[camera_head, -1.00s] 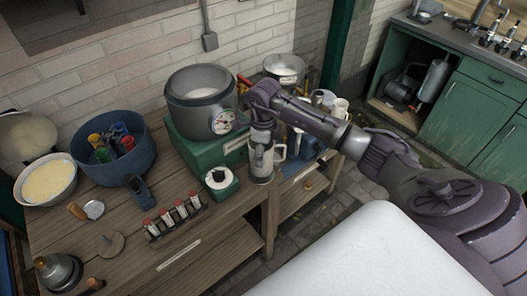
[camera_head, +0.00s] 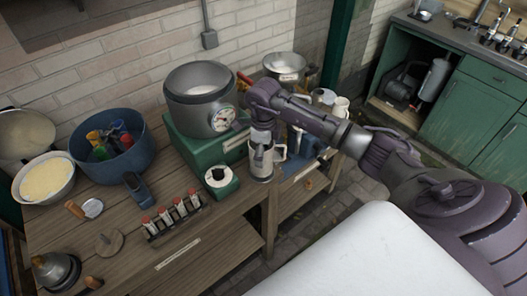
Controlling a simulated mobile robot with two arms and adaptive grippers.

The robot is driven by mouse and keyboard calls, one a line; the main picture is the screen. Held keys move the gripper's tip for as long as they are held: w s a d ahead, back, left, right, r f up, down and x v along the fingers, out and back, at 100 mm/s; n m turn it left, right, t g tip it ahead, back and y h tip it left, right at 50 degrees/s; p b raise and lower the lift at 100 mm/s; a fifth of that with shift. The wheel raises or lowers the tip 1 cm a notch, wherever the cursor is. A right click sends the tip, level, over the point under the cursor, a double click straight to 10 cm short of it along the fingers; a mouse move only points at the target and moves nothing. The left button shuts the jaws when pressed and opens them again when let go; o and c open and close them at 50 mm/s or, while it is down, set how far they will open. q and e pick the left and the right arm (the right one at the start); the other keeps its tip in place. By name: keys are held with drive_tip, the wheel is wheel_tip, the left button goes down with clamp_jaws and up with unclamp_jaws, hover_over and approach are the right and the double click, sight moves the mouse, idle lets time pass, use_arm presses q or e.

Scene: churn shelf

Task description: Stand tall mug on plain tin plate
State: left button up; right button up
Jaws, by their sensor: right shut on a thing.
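A tall grey metal mug (camera_head: 261,168) with a handle on its right side is upright at the right end of the wooden bench, beside the green box. My right gripper (camera_head: 262,143) points down at the mug's top and is shut on it. The fingers hide part of its rim. I cannot tell whether the mug's base touches the surface below. I cannot make out a plain tin plate for certain. My left gripper is out of view.
A grey pressure pot (camera_head: 196,96) stands on a green box (camera_head: 186,145) left of the mug. A round-topped device (camera_head: 219,178) and a rack of red-capped vials (camera_head: 176,220) are nearer. Mugs (camera_head: 341,106) and a pan (camera_head: 286,64) stand behind my arm.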

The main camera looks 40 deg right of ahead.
drive_tip(key=shift+f+b, duration=0.5)
drive_tip(key=shift+f, duration=0.1)
drive_tip(key=o, duration=1.8)
drive_tip(key=shift+r, duration=0.1)
wheel_tip(320, 180, up, 4)
drive_tip(key=p, duration=0.2)
drive_tip(key=shift+r+p, duration=0.15)
drive_tip(key=shift+p, duration=0.25)
